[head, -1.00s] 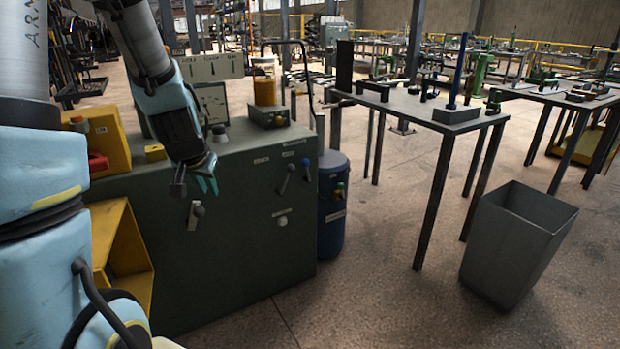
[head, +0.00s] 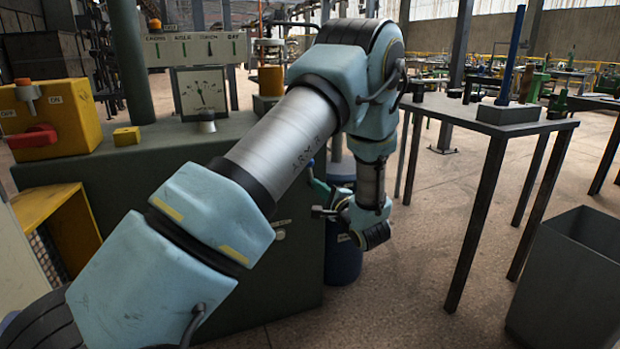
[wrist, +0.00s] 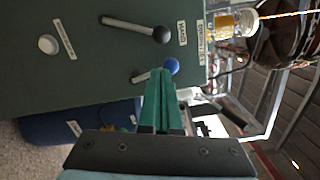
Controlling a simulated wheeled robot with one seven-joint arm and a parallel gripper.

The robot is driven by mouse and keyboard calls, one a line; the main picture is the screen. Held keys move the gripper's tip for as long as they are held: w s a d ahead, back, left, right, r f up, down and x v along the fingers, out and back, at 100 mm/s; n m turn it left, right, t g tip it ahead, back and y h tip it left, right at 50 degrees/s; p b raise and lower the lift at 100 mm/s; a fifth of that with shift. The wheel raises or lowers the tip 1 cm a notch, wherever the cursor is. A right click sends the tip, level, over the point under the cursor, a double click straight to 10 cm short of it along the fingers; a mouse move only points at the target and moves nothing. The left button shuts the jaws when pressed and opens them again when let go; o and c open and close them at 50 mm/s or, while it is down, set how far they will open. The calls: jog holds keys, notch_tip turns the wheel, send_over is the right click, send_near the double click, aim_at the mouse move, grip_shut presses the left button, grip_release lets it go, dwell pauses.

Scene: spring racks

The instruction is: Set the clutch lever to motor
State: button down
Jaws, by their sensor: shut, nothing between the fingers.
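The dark green cabinet (head: 110,180) stands in front of me, its upright front shown sideways in the wrist view. On it are a lever with a black knob (wrist: 161,34) and a shorter-looking lever with a blue knob (wrist: 171,65). Small white labels (wrist: 182,33) sit by the black knob; I cannot read them surely, so I cannot tell which lever is the clutch. My gripper (wrist: 159,74) is shut and empty, its green fingertips beside the blue-knobbed lever; contact is unclear.
A round pale knob (wrist: 47,44) is on the cabinet front. A blue drum (head: 343,262) stands beside the cabinet. A yellow switch box (head: 60,115) and a gauge (head: 202,92) are at the left. A steel table (head: 480,125) and a grey bin (head: 570,280) stand right.

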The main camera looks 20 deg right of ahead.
dwell(0.3)
jog(key=x, duration=1)
jog(key=shift+b, duration=0.35)
jog(key=shift+r, duration=0.15)
jog(key=shift+a+r+n+p, duration=0.2)
jog(key=shift+a+n+p, duration=0.1)
jog(key=shift+n+p, duration=0.1)
jog(key=shift+a+r, duration=0.1)
jog(key=shift+a, duration=0.05)
jog(key=s+a+r+n+p, duration=0.1)
jog(key=a+r+n+p, duration=0.1)
jog(key=a+n, duration=0.6)
jog(key=shift+s+a+g, duration=0.2)
jog(key=shift+a+g, duration=0.1)
jog(key=shift+a, duration=0.45)
